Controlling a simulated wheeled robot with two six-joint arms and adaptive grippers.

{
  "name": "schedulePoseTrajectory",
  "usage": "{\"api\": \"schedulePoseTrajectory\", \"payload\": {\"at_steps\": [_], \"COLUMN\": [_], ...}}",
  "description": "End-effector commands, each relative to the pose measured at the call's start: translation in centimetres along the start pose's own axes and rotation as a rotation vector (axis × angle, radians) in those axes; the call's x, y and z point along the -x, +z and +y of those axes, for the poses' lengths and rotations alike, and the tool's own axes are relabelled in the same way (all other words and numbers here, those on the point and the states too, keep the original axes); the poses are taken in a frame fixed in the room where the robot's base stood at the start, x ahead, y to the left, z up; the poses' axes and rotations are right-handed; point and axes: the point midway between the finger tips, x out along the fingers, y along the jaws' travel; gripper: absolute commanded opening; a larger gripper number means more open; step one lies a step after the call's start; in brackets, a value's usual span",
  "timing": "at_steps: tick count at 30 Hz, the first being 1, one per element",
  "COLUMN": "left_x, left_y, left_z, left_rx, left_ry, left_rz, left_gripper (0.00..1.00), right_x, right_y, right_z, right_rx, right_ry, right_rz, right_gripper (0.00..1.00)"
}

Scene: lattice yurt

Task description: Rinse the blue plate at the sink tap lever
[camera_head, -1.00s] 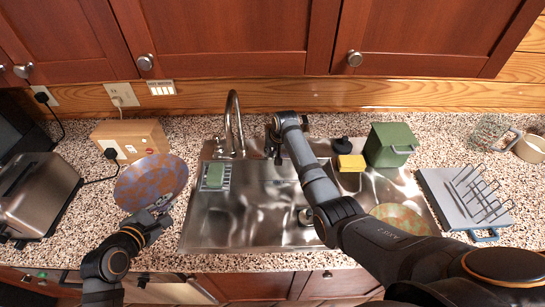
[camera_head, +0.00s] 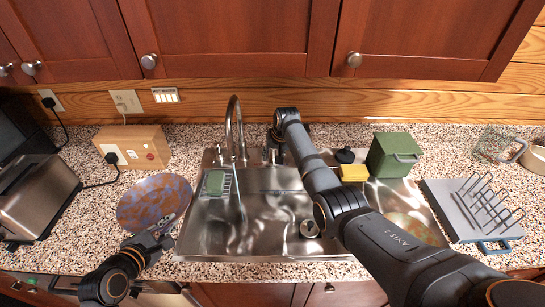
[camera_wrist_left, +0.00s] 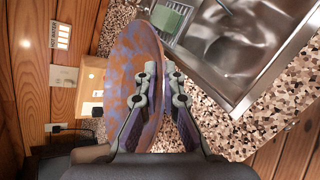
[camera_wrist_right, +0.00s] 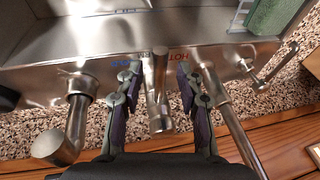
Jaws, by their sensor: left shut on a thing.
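The blue plate (camera_head: 154,202), blotched with orange-brown, is held tilted over the counter left of the sink (camera_head: 262,246). My left gripper (camera_head: 160,232) is shut on its near rim; the left wrist view shows the plate (camera_wrist_left: 130,75) between the fingers (camera_wrist_left: 160,85). The tap (camera_head: 233,118) arches at the back of the sink, and a thin stream (camera_head: 240,200) seems to fall from it. My right gripper (camera_wrist_right: 158,88) is open, with a finger on each side of the metal tap lever (camera_wrist_right: 158,115); I cannot tell whether they touch.
A green sponge (camera_head: 215,182) lies on a rack at the sink's left. A yellow sponge (camera_head: 353,173) and green box (camera_head: 393,155) stand at the right. Another blotched disc (camera_head: 412,229) lies below them. A dish rack (camera_head: 465,212) and a toaster (camera_head: 35,198) flank the sink.

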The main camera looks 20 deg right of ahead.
Motion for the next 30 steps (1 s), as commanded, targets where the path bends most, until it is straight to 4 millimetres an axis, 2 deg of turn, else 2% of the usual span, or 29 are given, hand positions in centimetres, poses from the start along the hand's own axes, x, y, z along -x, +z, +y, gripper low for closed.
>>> {"api": "schedulePoseTrajectory", "payload": {"at_steps": [4,7,15,18,30], "left_x": [0.0,0.0,0.0,0.0,0.0], "left_y": [0.1,0.1,0.0,0.0,0.0], "left_z": [0.1,0.1,0.1,0.1,0.1], "left_rx": [-0.001,-0.001,-0.001,-0.001,-0.001], "left_ry": [0.002,0.002,0.002,0.002,0.002], "left_rz": [-0.001,-0.001,-0.001,-0.001,-0.001], "left_gripper": [0.0,0.0,0.0,0.0,0.0], "right_x": [0.1,1.1,6.0,7.0,7.5], "right_y": [0.0,-0.1,-0.1,0.0,0.0], "right_z": [0.0,0.0,0.0,0.0,0.0], "right_rx": [0.0,0.0,0.0,0.0,0.0], "right_ry": [0.0,-0.001,0.0,0.0,0.0], "right_rz": [0.0,0.002,0.002,0.001,0.0], "right_gripper": [0.37,0.37,0.37,0.37,0.37]}}
